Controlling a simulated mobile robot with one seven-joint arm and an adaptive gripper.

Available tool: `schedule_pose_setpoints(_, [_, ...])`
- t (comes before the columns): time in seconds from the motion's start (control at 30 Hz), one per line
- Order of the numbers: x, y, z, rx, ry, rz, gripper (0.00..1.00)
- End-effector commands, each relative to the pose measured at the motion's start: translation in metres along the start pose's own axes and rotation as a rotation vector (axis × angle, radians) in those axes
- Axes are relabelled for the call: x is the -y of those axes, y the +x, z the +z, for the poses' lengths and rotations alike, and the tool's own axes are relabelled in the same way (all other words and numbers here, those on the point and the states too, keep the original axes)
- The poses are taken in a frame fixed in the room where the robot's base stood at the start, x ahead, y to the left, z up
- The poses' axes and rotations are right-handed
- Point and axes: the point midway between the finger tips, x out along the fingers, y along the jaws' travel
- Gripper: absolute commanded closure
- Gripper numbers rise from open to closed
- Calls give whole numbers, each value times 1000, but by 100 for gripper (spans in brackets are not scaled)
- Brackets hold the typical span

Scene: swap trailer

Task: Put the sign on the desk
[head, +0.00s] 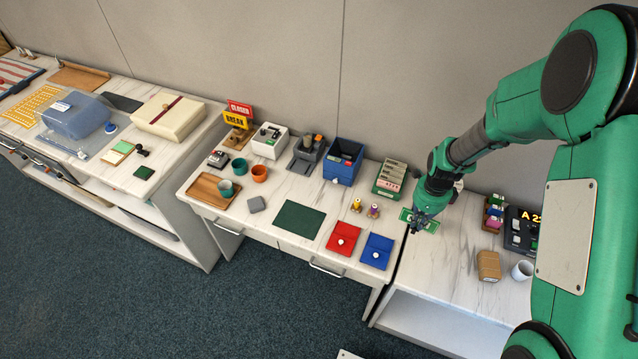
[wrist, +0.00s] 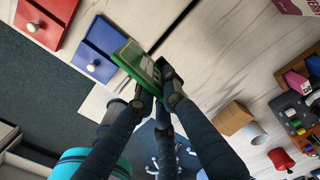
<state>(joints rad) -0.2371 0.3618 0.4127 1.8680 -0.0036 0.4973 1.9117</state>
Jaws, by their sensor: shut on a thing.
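My gripper (head: 420,216) is shut on a green sign with pale markings (head: 430,226), above the gap between the middle desk and the right counter. In the wrist view my fingers (wrist: 158,92) pinch the edge of the green sign (wrist: 138,66); the lettering is not readable. The middle desk (head: 275,196) has a pale marble-like top. A red "CLOSED" sign (head: 240,107) and a yellow "BREAK" sign (head: 235,120) stand in a wooden holder at its back left.
A green mat (head: 300,217) lies mid-desk. A wooden block (head: 488,265) and white cup (head: 522,270) stand on the right counter (head: 455,260), which has free room.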

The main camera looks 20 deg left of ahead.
Motion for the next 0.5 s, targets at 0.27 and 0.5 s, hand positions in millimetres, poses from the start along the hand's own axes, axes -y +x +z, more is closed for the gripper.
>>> schedule_pose_setpoints(0.27, [-13,0,86,0,11,0,100])
schedule_pose_setpoints(0.5, [-34,2,157,0,25,-1,100])
